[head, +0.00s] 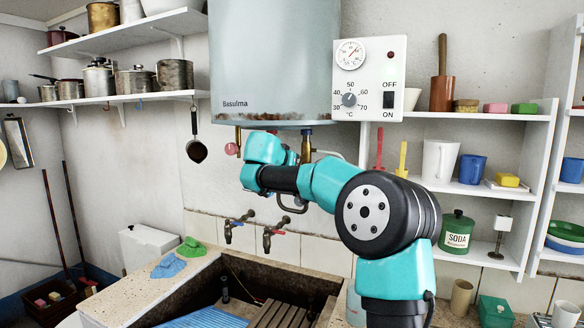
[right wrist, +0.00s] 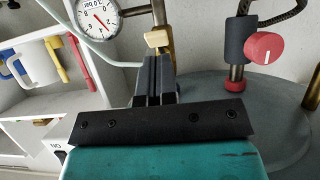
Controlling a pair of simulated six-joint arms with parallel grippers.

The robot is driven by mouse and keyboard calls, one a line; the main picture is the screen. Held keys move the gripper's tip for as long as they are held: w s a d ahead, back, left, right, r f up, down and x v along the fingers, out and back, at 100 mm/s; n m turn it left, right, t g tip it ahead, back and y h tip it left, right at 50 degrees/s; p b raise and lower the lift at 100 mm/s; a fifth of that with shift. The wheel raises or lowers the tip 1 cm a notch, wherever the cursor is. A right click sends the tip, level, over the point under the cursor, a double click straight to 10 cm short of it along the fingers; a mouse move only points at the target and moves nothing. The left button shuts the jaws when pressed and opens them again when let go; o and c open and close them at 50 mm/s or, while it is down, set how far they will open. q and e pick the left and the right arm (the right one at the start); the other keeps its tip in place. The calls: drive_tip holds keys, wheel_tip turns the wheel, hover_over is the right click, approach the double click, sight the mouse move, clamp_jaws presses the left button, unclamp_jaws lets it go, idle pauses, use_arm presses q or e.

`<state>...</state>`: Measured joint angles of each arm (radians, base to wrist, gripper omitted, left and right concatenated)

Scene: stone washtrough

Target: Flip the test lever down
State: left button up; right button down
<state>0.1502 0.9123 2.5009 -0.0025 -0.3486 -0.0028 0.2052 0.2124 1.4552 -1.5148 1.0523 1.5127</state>
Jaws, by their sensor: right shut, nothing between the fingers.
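My right gripper (right wrist: 154,70) is shut and empty in the right wrist view. A small tan, block-shaped tip (right wrist: 158,38) shows just past its fingertips, in front of a brass pipe (right wrist: 160,12). It may be the end of the test lever. I cannot tell whether the fingers touch it. A red knob (right wrist: 264,50) sits on a dark fitting to the right, apart from the fingers; it also shows in the head view (head: 231,149). In the head view my right wrist is under the boiler (head: 275,60) and hides its fingertips. My left gripper is not in view.
A pressure gauge (right wrist: 98,18) is left of the fingers in the wrist view. The thermostat panel (head: 368,80) hangs right of the boiler. Two taps (head: 270,235) and the stone trough (head: 225,285) lie below. Shelves with mugs (head: 440,160) stand at the right.

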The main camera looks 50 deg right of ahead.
drive_tip(key=s+a+r, duration=0.1)
drive_tip(key=s+a, duration=0.1)
drive_tip(key=a, duration=0.5)
drive_tip(key=shift+s+r, duration=0.2)
drive_tip(key=shift+s, duration=0.05)
drive_tip(key=w+a+f+n+y, duration=0.2)
drive_tip(key=a+f+n+y, duration=0.3)
drive_tip(key=f, duration=0.9)
drive_tip(key=w+a+f+n+g+y, duration=0.15)
drive_tip(key=a+f, duration=0.55)
drive_tip(key=f, duration=0.7)
drive_tip(key=w+a+f+n+t+y, duration=0.1)
drive_tip(key=w+a+f+n+y, duration=0.4)
drive_tip(key=f, duration=1)
drive_tip(key=s+a+f+g+y, duration=0.1)
drive_tip(key=s+a+f+y, duration=0.1)
drive_tip(key=s+a+f, duration=0.6)
drive_tip(key=s+a+f+g+y, duration=0.15)
drive_tip(key=s+a+f, duration=0.35)
drive_tip(key=f, duration=0.5)
drive_tip(key=s+a+f, duration=0.2)
drive_tip(key=s+f, duration=0.3)
drive_tip(key=s, duration=0.3)
drive_tip(key=s+a+f+y, duration=0.1)
drive_tip(key=s+a+f, duration=0.1)
drive_tip(key=s+f, duration=0.3)
drive_tip(key=s+n, duration=0.1)
drive_tip(key=s, duration=0.1)
drive_tip(key=shift+s+a, duration=0.35)
drive_tip(key=shift+s, duration=0.05)
